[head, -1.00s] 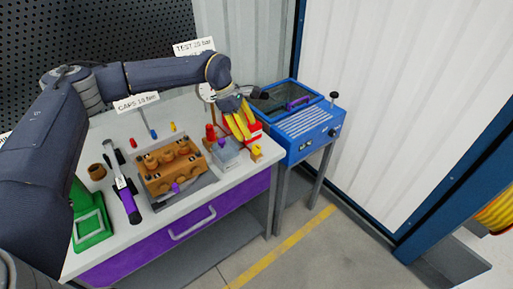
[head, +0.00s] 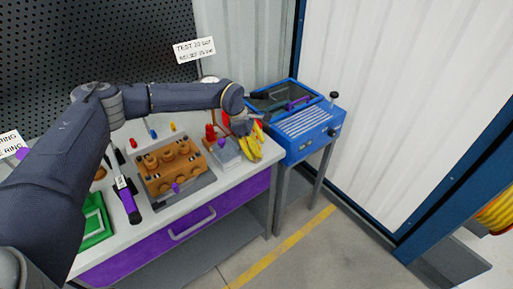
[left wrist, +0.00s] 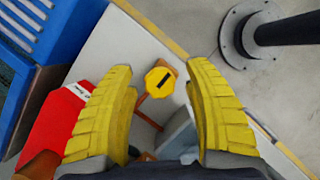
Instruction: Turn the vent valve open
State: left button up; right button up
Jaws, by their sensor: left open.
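The vent valve seems to be the yellow eight-sided knob (left wrist: 159,82) with a black bar on its top, in the left wrist view. It sits by orange-brown piping at the white bench's edge. My left gripper (left wrist: 166,110) has yellow ribbed fingers, spread wide with nothing between them. The knob shows in the gap between the fingertips, and I see no contact. In the head view my left gripper (head: 252,145) is over the bench's right end and hides the knob. My right gripper is not in view.
A red body (left wrist: 60,128) with a white label is close to one finger. A blue machine (head: 308,122) stands right of the bench. A pump block (head: 170,166) in a tray, a clear box (head: 224,153) and a red fitting (head: 211,133) are to the left.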

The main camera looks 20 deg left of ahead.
pick_arm(q)
jog(key=shift+c, duration=0.4)
grip_shut()
jog(key=shift+n, duration=0.4)
jog(key=n+t, duration=0.1)
jog(key=n, duration=0.2)
jog(key=shift+d+n+t+y, duration=0.15)
jog(key=shift+n+t+y, duration=0.15)
jog(key=shift+t, duration=0.1)
jog(key=n+t+y, duration=0.1)
jog(key=n, duration=0.3)
jog(key=shift+r+n, duration=0.1)
jog(key=shift+n, duration=0.2)
jog(key=n+t+y, duration=0.1)
jog(key=n, duration=0.3)
jog(key=shift+y, duration=0.4)
jog(key=shift+w+r+n+y, duration=0.1)
jog(key=shift+n+y, duration=0.8)
jog(key=shift+n, duration=1.5)
jog(key=shift+w, duration=0.1)
